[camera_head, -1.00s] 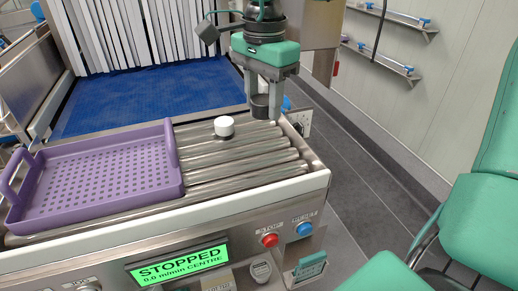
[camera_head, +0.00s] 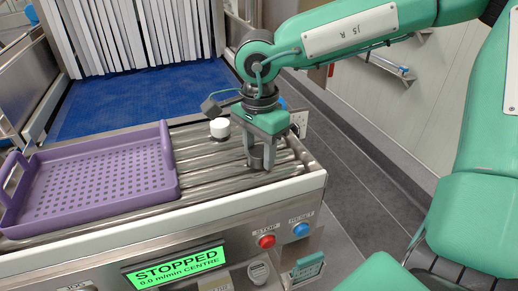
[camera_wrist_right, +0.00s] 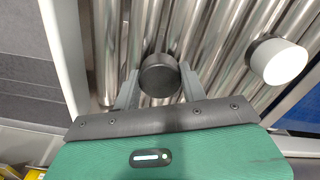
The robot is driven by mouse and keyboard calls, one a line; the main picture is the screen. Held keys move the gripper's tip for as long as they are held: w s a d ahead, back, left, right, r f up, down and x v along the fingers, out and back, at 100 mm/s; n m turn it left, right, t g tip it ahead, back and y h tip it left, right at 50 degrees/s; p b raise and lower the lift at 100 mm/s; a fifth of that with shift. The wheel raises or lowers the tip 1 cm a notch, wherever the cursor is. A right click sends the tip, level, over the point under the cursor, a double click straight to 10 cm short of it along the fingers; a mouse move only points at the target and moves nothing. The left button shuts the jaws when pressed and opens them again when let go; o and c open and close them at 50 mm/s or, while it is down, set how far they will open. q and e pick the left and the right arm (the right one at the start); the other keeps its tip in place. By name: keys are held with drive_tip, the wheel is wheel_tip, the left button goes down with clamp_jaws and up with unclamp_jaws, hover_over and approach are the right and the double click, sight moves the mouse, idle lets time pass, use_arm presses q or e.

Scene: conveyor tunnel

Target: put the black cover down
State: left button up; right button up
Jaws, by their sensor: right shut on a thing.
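The black cover (camera_wrist_right: 159,75) is a short dark cylinder between the fingers of my right gripper (camera_wrist_right: 158,88) in the right wrist view. In the head view my right gripper (camera_head: 262,160) points down over the rollers, shut on the black cover (camera_head: 257,157). The cover is low over the right part of the rollers; I cannot tell whether it touches them. A white-topped round piece (camera_head: 220,128) stands on the rollers behind and left of it, and also shows at the right wrist view's right (camera_wrist_right: 279,60). My left gripper is out of view.
A purple perforated tray (camera_head: 172,160) lies on the left of the steel rollers (camera_head: 215,170). Behind are a blue belt (camera_head: 140,100) and white strip curtains (camera_head: 120,40). The front panel has a red stop button (camera_head: 266,241), a blue reset button (camera_head: 301,230) and a screen reading STOPPED (camera_head: 178,265).

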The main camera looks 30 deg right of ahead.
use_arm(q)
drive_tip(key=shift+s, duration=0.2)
use_arm(e)
drive_tip(key=shift+f, duration=0.1)
drive_tip(key=o, duration=1.2)
drive_tip(key=shift+c, duration=0.2)
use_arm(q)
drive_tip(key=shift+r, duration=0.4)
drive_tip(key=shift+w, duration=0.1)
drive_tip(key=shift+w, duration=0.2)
